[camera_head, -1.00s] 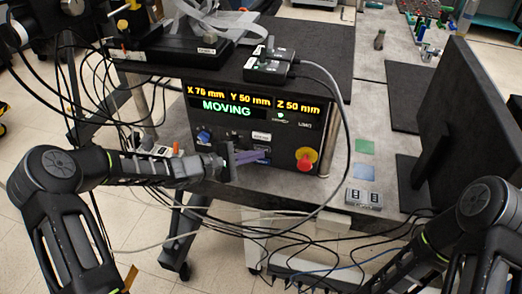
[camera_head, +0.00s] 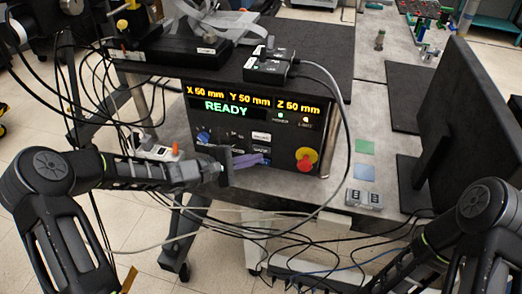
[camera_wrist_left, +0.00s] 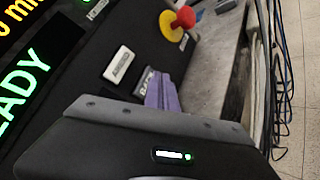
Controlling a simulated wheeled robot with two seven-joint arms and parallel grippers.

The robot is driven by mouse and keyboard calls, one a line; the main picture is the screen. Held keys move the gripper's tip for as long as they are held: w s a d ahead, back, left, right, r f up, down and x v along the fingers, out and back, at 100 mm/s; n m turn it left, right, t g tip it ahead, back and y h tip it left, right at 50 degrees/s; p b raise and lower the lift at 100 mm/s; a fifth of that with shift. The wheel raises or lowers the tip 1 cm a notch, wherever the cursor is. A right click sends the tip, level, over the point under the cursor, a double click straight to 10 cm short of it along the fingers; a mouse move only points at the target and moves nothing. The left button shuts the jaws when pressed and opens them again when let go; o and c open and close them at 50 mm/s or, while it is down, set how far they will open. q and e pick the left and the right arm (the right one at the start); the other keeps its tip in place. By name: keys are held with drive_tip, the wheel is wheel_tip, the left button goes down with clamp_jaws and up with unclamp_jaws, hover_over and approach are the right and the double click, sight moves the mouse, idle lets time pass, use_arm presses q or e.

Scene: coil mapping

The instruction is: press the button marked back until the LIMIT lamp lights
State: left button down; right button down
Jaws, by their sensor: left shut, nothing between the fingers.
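The black control box (camera_head: 190,112) shows X 50, Y 50 and Z 50 mm above a green READY. A pale bright dot shows at the LIMIT lamp (camera_head: 306,119), beside the green POWER lamp (camera_head: 281,114). My left gripper (camera_head: 265,159) is shut and empty, its purple fingers at the lower middle of the panel. In the left wrist view the fingers (camera_wrist_left: 163,92) lie over the spot just below a small label (camera_wrist_left: 146,82), which seems to read BACK. My right gripper is out of view.
A red stop knob on a yellow base (camera_head: 305,160) sits right of the fingers. A blue knob (camera_head: 203,137) is at the panel's left. A black cable (camera_head: 347,130) hangs past the box's right side. A dark monitor (camera_head: 462,120) stands at the right.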

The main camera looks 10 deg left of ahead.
use_arm(q)
drive_tip(key=s, duration=0.5)
drive_tip(key=shift+a, duration=0.2)
idle(0.7)
drive_tip(key=s+f+m+g+y, duration=0.2)
drive_tip(key=s+f+g+y, duration=0.15)
drive_tip(key=s+f, duration=0.55)
drive_tip(key=s+f+m+g+y, duration=0.15)
drive_tip(key=s+f+g, duration=0.25)
drive_tip(key=s+f, duration=0.55)
drive_tip(key=s+d+f+m+g+y, duration=0.2)
drive_tip(key=s+d+f+m, duration=0.6)
drive_tip(key=s, duration=0.3)
drive_tip(key=shift+d+m, duration=0.45)
drive_tip(key=shift+m, duration=0.3)
